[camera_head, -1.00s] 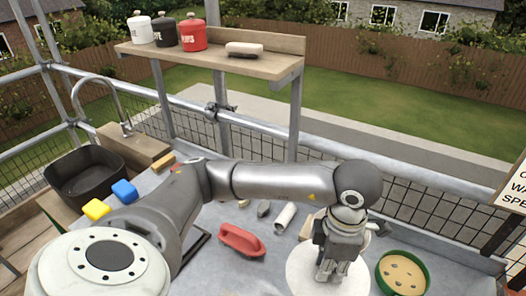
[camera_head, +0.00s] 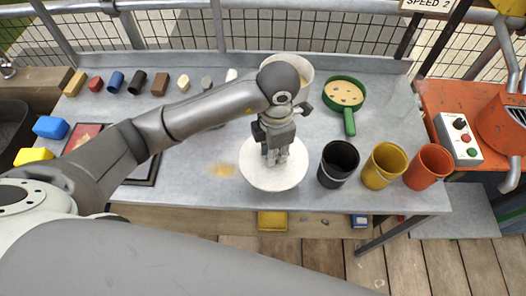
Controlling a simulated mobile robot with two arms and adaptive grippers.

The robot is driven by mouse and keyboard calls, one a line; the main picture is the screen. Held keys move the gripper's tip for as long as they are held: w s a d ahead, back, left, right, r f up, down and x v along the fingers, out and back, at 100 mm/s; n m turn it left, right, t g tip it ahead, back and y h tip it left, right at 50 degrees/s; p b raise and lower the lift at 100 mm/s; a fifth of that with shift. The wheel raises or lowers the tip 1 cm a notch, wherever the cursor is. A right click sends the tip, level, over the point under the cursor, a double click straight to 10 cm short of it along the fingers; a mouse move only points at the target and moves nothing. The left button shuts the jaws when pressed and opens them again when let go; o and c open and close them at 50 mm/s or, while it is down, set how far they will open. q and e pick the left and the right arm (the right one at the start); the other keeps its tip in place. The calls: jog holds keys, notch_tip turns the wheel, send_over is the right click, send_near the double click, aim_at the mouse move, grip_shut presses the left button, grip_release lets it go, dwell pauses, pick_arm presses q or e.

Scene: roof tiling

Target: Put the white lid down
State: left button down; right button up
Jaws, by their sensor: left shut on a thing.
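The white lid (camera_head: 262,180) is a round, flat disc in the middle of the grey worktop, close to its front edge. My left gripper (camera_head: 275,160) points down over the middle of the lid and is shut on it. The fingers hide the part they grip. I cannot tell whether the lid touches the worktop or hangs just above it. A white round vessel (camera_head: 304,68) stands behind, partly hidden by my left arm. My right gripper is not in view.
A green pan (camera_head: 346,93) stands right of the arm. Black (camera_head: 338,162), yellow (camera_head: 384,165) and red (camera_head: 428,166) cups line the front right. Several small coloured blocks (camera_head: 136,82) lie along the back left. A control box (camera_head: 458,138) stands far right. Worktop left of the lid is mostly clear.

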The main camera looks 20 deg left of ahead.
pick_arm(q)
jog(key=a+f, duration=0.1)
jog(key=w+f, duration=0.1)
jog(key=w+a+f, duration=0.1)
jog(key=f, duration=0.1)
jog(key=shift+w+a+p, duration=0.15)
jog(key=shift+a+p, duration=0.15)
jog(key=shift+p, duration=0.05)
jog(key=shift+w+a+f, duration=0.1)
jog(key=shift+w+f, duration=0.1)
jog(key=shift+f, duration=0.1)
jog(key=shift+w+a+f, duration=0.1)
jog(key=shift+a+f, duration=0.05)
jog(key=shift+f, duration=0.1)
jog(key=f, duration=0.1)
jog(key=f+p, duration=0.1)
jog(key=f, duration=0.1)
jog(key=shift+w+a+p, duration=0.2)
jog(key=shift+a+p, duration=0.05)
jog(key=shift+p, duration=0.1)
jog(key=shift+f, duration=0.6)
jog(key=c, duration=1.3)
grip_release()
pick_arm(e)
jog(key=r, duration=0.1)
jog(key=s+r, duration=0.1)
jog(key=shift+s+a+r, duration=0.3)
